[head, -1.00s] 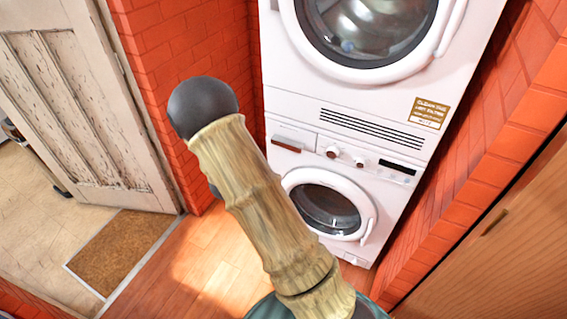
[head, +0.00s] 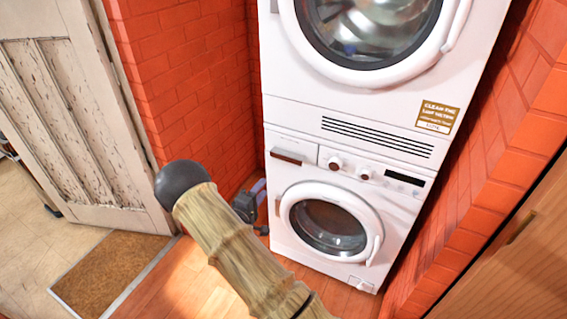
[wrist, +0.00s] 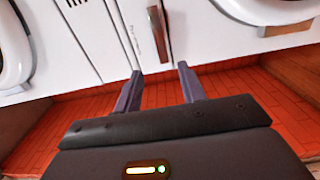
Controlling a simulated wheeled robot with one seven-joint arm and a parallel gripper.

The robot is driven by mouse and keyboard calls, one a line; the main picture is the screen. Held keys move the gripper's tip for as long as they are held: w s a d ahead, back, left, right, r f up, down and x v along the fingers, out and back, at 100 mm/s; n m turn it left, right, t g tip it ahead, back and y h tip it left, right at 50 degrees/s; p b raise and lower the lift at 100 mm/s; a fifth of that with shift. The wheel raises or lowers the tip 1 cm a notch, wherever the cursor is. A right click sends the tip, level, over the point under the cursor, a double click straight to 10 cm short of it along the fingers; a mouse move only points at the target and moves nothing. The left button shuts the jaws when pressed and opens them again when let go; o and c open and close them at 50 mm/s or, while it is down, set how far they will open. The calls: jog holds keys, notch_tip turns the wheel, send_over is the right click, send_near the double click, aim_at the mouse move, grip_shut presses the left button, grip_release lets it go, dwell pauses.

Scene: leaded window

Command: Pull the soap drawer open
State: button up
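The soap drawer (head: 292,141) is a white panel at the upper left of the lower washing machine, with a brown handle (head: 287,157) along its lower edge. It looks shut, flush with the front. In the wrist view the handle (wrist: 158,33) stands upright, ahead of the gap between my fingers. My gripper (wrist: 160,87) is open, its two dark fingers apart with nothing between them. In the head view my gripper (head: 258,189) shows below and left of the drawer, partly hidden behind my arm. The fingers look apart from the handle.
The washing machine (head: 340,180) has knobs right of the drawer and a round door (head: 330,226). A dryer (head: 290,90) is stacked above. Red brick walls (head: 195,75) stand close on both sides. A weathered door (head: 70,110) and brown mat (head: 105,270) are at left.

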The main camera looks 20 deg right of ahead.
aim_at(285, 160)
jog(key=x, duration=1.6)
jog(key=shift+w+d+b, duration=0.15)
jog(key=shift+d+b, duration=0.05)
jog(key=shift+b, duration=0.2)
jog(key=shift+c, duration=0.2)
grip_shut()
